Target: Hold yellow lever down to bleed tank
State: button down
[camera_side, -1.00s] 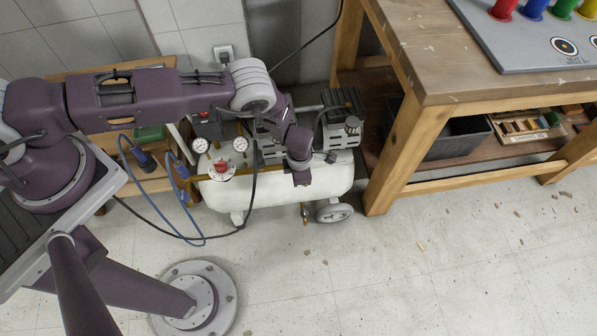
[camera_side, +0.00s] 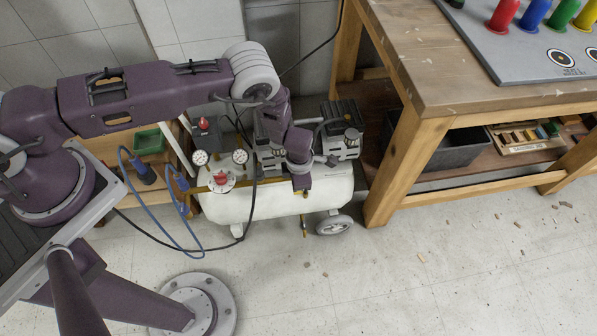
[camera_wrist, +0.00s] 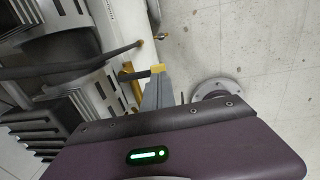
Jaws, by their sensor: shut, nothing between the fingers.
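A white compressor tank (camera_side: 270,203) lies on its side on the floor, and it also shows in the wrist view (camera_wrist: 120,30). A small brass-coloured fitting (camera_side: 304,228) hangs under its front edge in the side view. My gripper (camera_side: 302,188) points down in front of the tank's right part, and its fingers are too small there to make out. In the wrist view my gripper (camera_wrist: 159,88) is shut with grey fingers. A yellow piece (camera_wrist: 158,68) shows right at the fingertips, beside a dark bar. I cannot tell whether it is the lever or whether the fingers touch it.
Two gauges and a red knob (camera_side: 222,179) sit at the tank's left end. A blue hose (camera_side: 160,220) and a black cable loop left of it. A wooden workbench (camera_side: 430,90) stands close on the right. The floor (camera_side: 400,290) in front is mostly clear.

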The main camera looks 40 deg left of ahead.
notch_tip(320, 180, up, 11)
jog(key=shift+r, duration=0.2)
notch_tip(320, 180, up, 32)
jog(key=s+f+m+t+h, duration=0.1)
jog(key=m+t+h, duration=0.15)
jog(key=m, duration=0.85)
jog(key=s+a+r+m+h, duration=0.1)
jog(key=s+a+r+m, duration=0.5)
jog(key=s+r, duration=0.4)
jog(key=s+a+r+m+t+y, duration=0.1)
jog(key=s+a+m, duration=0.2)
jog(key=s+m, duration=0.2)
jog(key=s+a+r+m+t+y, duration=0.1)
jog(key=s+a+r+m, duration=0.1)
jog(key=s+m, duration=0.3)
jog(key=s+a, duration=0.1)
jog(key=s, duration=0.3)
jog(key=shift+s+a+r+y, duration=0.15)
jog(key=shift+a+y, duration=0.1)
jog(key=shift+y, duration=0.1)
